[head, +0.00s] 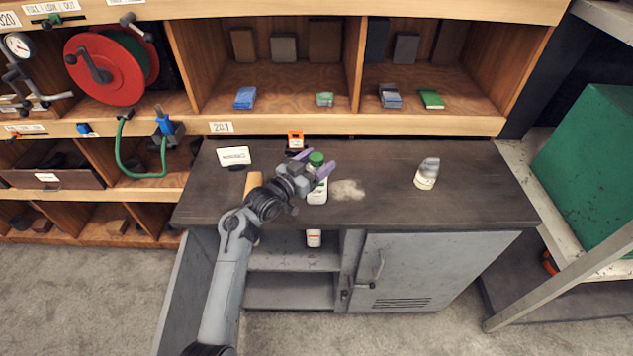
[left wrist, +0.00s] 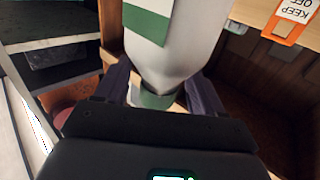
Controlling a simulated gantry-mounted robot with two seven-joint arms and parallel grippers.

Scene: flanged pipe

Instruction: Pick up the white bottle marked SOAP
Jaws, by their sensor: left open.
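A white bottle (head: 317,196) with a green cap stands upright on the dark bench top. Its lettering is too small to read in the head view. My left gripper (head: 320,159) is open at the bottle's top, one finger on each side of the green cap. In the left wrist view the white bottle (left wrist: 187,45) appears upside down with a green label band, and its cap (left wrist: 155,98) lies between the spread fingers (left wrist: 160,92). Whether a finger touches the cap cannot be told. My right gripper is not in view.
An orange tag (head: 295,140) stands behind the gripper and a white card (head: 234,156) lies to the left. A whitish container (head: 427,173) stands at the right of the bench (head: 385,205). A small white bottle (head: 314,238) stands in the open cabinet below. Shelves rise behind.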

